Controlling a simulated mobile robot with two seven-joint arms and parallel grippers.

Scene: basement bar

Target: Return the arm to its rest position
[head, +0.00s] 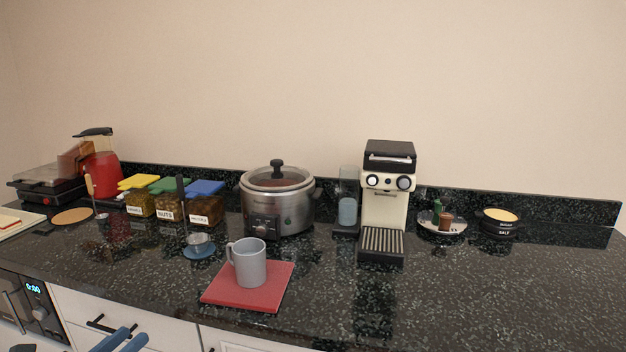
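My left gripper (138,332) shows at the bottom edge of the head view, in front of the white drawer fronts and below the counter's edge. Only its two blue-grey fingers are in view; they stand apart with a gap and nothing between them. The rest of that arm is cut off by the frame. My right gripper is not in view. A grey mug (250,264) stands upright on a red square mat (222,293) on the counter, well above and to the right of the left gripper in the picture.
The dark speckled counter (450,300) holds a slow cooker (290,210), a coffee machine (384,205), lidded jars (170,208), a blue saucer with a cup (200,252) and a salt pot (498,226). Drawer handles (98,324) stick out near the gripper. The counter's right front is clear.

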